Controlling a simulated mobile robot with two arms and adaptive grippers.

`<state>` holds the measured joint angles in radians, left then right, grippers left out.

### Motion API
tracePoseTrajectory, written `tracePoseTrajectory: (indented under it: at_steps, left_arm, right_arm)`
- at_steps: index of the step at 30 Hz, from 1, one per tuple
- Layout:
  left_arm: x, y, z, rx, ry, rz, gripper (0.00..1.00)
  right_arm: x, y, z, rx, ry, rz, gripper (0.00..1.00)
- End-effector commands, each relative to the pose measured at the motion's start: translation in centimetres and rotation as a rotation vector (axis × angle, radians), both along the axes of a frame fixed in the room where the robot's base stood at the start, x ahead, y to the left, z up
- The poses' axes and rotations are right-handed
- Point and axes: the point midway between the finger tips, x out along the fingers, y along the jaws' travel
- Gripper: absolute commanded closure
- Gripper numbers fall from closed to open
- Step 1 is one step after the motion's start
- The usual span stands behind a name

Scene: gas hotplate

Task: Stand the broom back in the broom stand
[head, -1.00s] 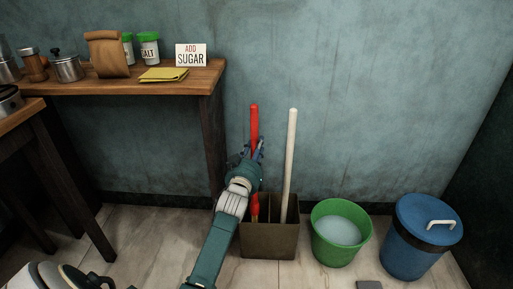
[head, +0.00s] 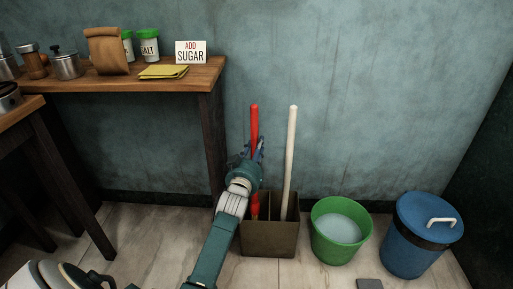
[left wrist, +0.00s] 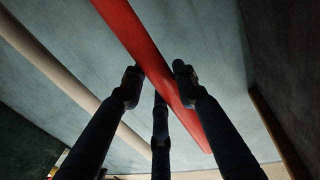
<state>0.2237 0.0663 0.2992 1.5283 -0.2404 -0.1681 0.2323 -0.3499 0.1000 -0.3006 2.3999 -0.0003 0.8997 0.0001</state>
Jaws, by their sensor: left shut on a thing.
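The broom's red handle (head: 254,120) stands nearly upright at the left side of the brown broom stand (head: 270,240). My left gripper (head: 257,152) is shut on this handle above the stand. In the left wrist view the red handle (left wrist: 135,35) runs between the fingers (left wrist: 158,82). The handle's lower part shows below my wrist, at the stand's left compartment. Its bottom end is hidden by the stand's front wall, so I cannot tell whether it touches the floor of the stand. My right gripper is not in view.
A white stick (head: 290,155) stands in the stand's right compartment, close to my gripper. A green bucket (head: 340,250) and a blue lidded bin (head: 420,240) stand to the right. A wooden table (head: 150,84) is at the left. The wall is close behind.

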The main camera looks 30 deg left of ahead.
Motion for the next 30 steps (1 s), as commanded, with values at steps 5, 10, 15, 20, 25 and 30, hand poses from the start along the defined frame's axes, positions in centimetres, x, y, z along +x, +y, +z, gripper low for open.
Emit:
tracePoseTrajectory:
  at_steps: [5, 10, 15, 20, 25, 30]
  left_arm:
    - [0.0, 0.0, -0.2, -0.001, 0.003, 0.000, 0.67]
    - [0.0, 0.0, -0.2, -0.001, 0.004, 0.000, 0.49]
    - [-0.1, 0.0, -0.5, -0.003, 0.009, 0.000, 0.49]
    - [-0.8, -0.3, -0.6, -0.003, 0.008, 0.000, 0.49]
    - [-3.7, -1.3, -0.6, -0.003, 0.008, 0.000, 0.49]
    - [-7.2, -2.6, -0.7, -0.003, 0.008, 0.000, 0.49]
  right_arm:
    - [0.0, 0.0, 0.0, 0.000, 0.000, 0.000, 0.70]
    - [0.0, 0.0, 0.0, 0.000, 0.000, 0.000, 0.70]
    - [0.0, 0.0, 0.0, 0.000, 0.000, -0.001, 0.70]
    - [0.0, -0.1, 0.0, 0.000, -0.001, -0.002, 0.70]
    - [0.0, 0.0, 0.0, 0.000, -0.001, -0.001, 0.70]
    - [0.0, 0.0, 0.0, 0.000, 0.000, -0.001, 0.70]
